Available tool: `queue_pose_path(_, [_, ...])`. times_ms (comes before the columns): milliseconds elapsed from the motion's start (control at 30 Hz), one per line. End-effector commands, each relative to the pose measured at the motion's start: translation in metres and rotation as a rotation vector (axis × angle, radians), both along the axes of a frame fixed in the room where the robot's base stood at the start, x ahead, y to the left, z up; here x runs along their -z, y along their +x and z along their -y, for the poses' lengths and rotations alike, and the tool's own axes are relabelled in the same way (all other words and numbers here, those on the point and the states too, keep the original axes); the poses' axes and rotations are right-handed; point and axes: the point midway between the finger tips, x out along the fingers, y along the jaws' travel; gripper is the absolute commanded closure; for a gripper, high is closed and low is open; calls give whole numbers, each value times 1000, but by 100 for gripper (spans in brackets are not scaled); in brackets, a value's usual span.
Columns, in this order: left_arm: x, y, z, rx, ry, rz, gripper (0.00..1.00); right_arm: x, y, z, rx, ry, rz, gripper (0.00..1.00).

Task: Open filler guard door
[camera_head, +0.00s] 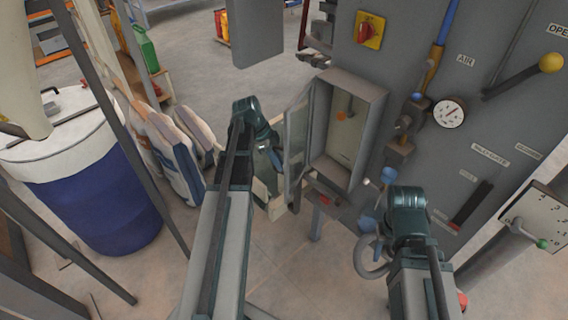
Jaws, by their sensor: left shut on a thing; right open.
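The guard door (298,142), a framed panel with a see-through pane, is hinged on the left side of a grey box (365,98) on the filler's front. It stands swung out to the left, and the inside of the box shows, with a pale back panel and a small orange part (342,115). My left gripper (271,158) is at the outer side of the door, shut on it; its fingertips and the exact grip point are mostly hidden. My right gripper (407,202) is below and right of the box, apart from the door, with its fingers largely hidden behind its wrist.
The grey panel carries a red-and-yellow switch (369,29), a pressure gauge (448,113), a yellow-knobbed lever (551,62) and blue-handled valves (388,175). Filled sacks (172,150) and a blue drum (95,190) stand left. Open floor lies behind the sacks.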

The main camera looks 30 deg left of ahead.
Motion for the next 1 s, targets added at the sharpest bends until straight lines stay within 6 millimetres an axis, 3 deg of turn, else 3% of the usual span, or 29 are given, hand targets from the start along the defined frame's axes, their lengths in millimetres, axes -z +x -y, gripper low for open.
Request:
queue_pose_path(33, [1, -7, -3, -1, 4, -15, 100, 0, 0, 0, 0, 0, 0, 50])
queue_pose_path(500, [1, -8, -5, -2, 4, -15, 100, 1, 0, 0, 0, 0, 0, 50])
queue_pose_path(533, [1, -8, -5, -2, 4, -15, 77, 1, 0, 0, 0, 0, 0, 50])
queue_pose_path(667, [1, -7, -5, -2, 3, -14, 54, 0, 0, 0, 0, 0, 0, 50])
queue_pose_path(1000, [0, -4, -4, 0, 2, -9, 53, 0, 0, 0, 0, 0, 0, 50])
